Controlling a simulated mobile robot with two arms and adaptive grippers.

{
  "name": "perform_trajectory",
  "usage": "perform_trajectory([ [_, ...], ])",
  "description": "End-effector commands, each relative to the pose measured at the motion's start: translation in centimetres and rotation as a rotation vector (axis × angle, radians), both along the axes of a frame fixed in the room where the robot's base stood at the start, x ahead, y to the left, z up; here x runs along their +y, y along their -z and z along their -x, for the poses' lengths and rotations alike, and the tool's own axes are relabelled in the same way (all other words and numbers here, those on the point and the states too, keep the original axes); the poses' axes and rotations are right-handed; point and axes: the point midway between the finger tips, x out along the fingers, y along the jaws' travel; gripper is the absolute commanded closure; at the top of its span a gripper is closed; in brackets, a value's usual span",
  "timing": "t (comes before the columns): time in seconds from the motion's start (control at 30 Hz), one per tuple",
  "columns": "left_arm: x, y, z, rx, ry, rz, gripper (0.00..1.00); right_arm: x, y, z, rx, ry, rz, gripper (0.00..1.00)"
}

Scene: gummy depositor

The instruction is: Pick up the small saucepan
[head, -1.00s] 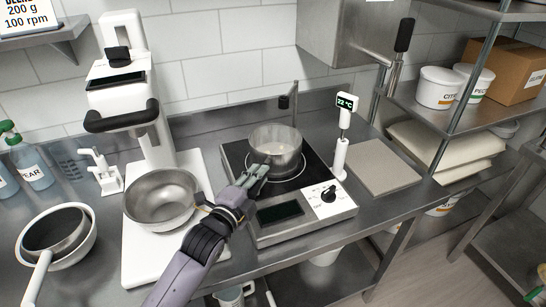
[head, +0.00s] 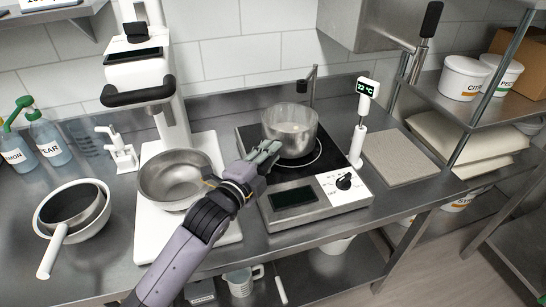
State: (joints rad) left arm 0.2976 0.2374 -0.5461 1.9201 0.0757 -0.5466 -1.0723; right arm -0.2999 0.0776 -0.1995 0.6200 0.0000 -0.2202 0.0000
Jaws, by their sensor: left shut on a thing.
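The small saucepan (head: 291,134) is a shiny steel pot over the dark hot plate (head: 251,147) in the head view. Some pale content shows inside it. It looks upright and slightly above the hot plate's ring, with a dark gap below its base. My left gripper (head: 268,153) is shut at the pan's near left side, where the handle is; the fingers hide most of the handle. My right gripper is not in view.
A steel bowl (head: 176,181) sits on the white mixer stand left of my arm. A white pan (head: 99,229) stands further left. A thermometer stand (head: 358,146) is close right of the hot plate, beside a beige board (head: 400,157). Shelves with tubs are at right.

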Motion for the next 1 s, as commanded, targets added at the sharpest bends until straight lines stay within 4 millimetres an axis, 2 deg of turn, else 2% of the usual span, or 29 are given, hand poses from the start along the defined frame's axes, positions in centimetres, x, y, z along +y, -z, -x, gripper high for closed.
perform_trajectory([
  [0.17, 1.7, -0.3, 3.1, -0.014, 0.001, 0.002, 1.0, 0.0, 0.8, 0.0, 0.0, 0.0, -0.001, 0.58],
  [0.4, 4.7, -0.2, 8.4, -0.014, 0.002, 0.001, 1.0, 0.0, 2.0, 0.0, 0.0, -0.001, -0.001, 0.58],
  [0.6, 6.5, -0.3, 12.0, -0.013, 0.003, 0.001, 1.0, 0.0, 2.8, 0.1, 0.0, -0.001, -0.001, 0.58],
  [0.8, 7.6, -0.4, 13.8, -0.013, 0.002, 0.004, 1.0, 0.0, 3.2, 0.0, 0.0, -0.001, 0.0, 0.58],
  [1.0, 7.8, -0.6, 14.3, -0.015, 0.002, 0.004, 1.0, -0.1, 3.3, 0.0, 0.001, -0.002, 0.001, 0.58],
])
